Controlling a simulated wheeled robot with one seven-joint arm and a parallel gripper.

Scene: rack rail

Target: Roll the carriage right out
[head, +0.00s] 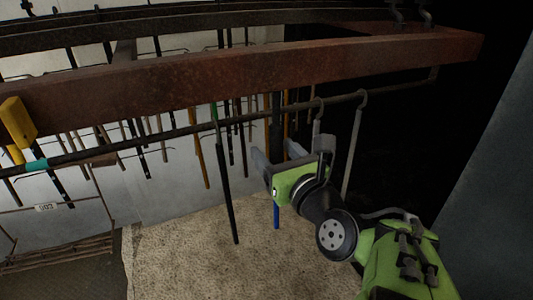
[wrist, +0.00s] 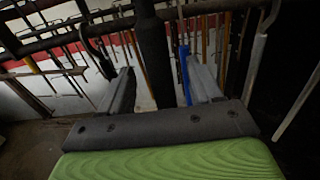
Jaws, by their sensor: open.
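A thick dark upright bar (head: 276,118) stands by the dark rail in the head view. In the wrist view the dark bar (wrist: 153,60) shows between my fingers, and I cannot tell its depth or whether they touch it. My gripper (head: 277,154) is open, just below the rail (head: 180,131); its two grey fingers also show in the wrist view (wrist: 162,90). I cannot tell for sure which part is the carriage. A blue rod (wrist: 184,75) shows near my right finger in the wrist view.
A rusty beam (head: 240,75) runs above the rail. Grey hooks (head: 361,98) and a black rod (head: 226,190) hang from the rail. A yellow block (head: 17,122) sits at the beam's left. A wire frame tagged 003 (head: 46,207) is lower left. A grey panel (head: 495,170) stands right.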

